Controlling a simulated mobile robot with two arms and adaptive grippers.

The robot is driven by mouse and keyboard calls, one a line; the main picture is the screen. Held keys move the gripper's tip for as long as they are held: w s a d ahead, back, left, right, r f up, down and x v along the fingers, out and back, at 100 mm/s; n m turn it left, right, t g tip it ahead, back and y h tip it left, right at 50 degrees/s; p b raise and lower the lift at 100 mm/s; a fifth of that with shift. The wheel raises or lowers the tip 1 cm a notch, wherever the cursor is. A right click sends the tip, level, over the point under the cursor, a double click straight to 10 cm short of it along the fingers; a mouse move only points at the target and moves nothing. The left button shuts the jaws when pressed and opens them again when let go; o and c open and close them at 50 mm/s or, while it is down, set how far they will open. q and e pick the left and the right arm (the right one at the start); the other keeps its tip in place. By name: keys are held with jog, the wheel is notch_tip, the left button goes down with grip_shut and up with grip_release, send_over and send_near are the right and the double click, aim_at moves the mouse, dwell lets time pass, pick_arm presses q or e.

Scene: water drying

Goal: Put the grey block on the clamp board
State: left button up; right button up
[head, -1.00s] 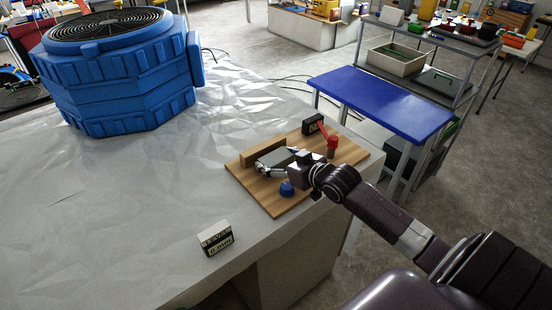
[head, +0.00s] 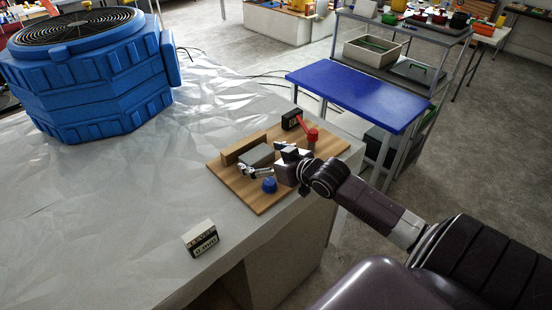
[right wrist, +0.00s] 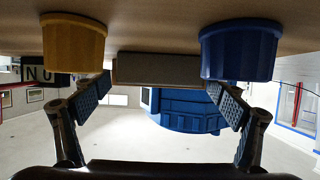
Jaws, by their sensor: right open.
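The grey block (head: 257,155) lies on the wooden clamp board (head: 262,204), against the raised wooden fence (head: 240,151). My right gripper (head: 266,160) is open at the block's near right side, its fingers spread and low over the board. In the right wrist view, which is upside down, the open fingers (right wrist: 160,102) have a clear gap between them. A brownish block shape lies beyond; I cannot tell whether it is the grey block or the fence. A blue knob (head: 269,185) and a red clamp (head: 312,135) are on the board. A yellow knob (right wrist: 73,40) shows only in the wrist view.
The board sits near the right edge of the grey table (head: 120,210). A small black-and-white labelled block (head: 200,238) stands in front. A large blue machine (head: 90,85) stands at the back left. A blue-topped bench (head: 360,95) is beyond the table's right edge.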

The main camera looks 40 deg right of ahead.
jog(key=v, duration=1)
jog(key=shift+b, duration=0.35)
jog(key=shift+f, duration=0.1)
